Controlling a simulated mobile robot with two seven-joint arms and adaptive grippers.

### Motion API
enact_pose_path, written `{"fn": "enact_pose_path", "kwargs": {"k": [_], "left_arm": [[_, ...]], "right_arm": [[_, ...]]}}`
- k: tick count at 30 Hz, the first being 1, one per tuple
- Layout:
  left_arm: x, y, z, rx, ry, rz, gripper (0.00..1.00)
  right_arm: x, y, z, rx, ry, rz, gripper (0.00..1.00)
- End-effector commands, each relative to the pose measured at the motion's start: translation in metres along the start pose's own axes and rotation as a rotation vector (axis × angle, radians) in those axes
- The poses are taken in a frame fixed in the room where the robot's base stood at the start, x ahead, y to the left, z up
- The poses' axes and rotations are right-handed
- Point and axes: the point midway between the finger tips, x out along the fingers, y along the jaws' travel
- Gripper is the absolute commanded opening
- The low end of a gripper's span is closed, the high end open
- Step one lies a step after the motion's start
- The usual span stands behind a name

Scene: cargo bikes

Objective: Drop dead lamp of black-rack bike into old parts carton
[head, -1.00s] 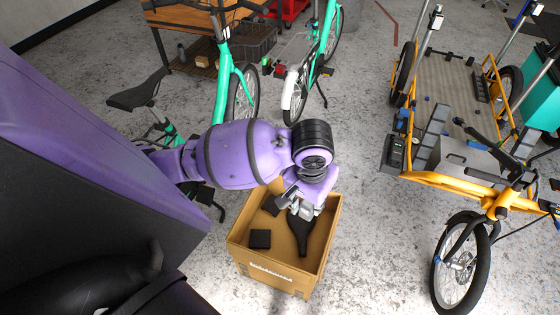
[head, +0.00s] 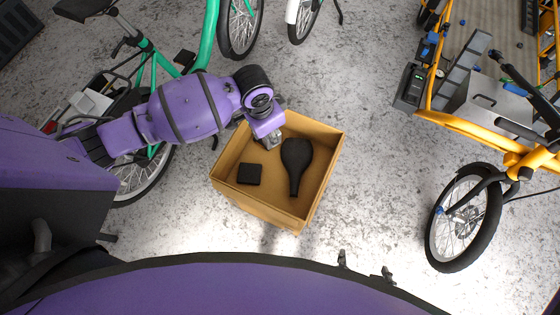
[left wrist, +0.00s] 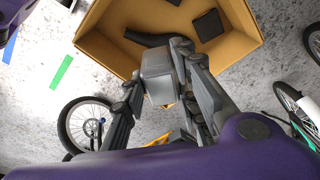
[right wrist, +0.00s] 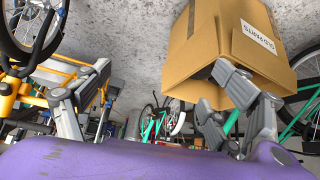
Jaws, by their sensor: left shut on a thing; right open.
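The old parts carton (head: 255,203) stands open on the floor. A black saddle (head: 297,160) and a flat black block (head: 249,174) lie in it. My left gripper (head: 268,140) is over the carton's far rim in the head view, its height hard to tell. In the left wrist view my left gripper (left wrist: 165,92) is shut on a small grey boxy thing, apparently the lamp (left wrist: 157,70), with the carton (left wrist: 105,58) beyond it. My right gripper (right wrist: 155,105) is open and empty, with the labelled carton (right wrist: 225,45) close to its right finger.
A green bike (head: 150,75) stands at the left, behind my left arm. A yellow cargo bike (head: 470,120) stands at the right, with a dark charger-like box (head: 411,85) on it. Bare concrete floor (head: 370,150) lies between it and the carton.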

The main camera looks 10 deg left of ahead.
Motion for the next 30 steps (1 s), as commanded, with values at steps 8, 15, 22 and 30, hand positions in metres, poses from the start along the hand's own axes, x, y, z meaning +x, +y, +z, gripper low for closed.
{"fn": "enact_pose_path", "kwargs": {"k": [8, 15, 22, 30], "left_arm": [[0.097, -0.025, -0.038, 0.388, -0.003, 0.050, 0.00], [0.111, -0.032, -0.048, 0.481, 0.001, 0.057, 0.00], [0.130, -0.032, -0.045, 0.481, -0.001, 0.058, 0.00], [0.161, -0.033, -0.041, 0.479, -0.001, 0.058, 0.00]], "right_arm": [[0.033, 0.002, 0.009, -0.002, 0.019, 0.012, 0.86], [0.037, 0.003, 0.008, -0.006, 0.029, 0.014, 0.86], [0.046, 0.003, 0.027, -0.009, 0.005, 0.012, 0.86], [0.063, -0.002, 0.047, -0.011, -0.016, 0.004, 0.86]]}}
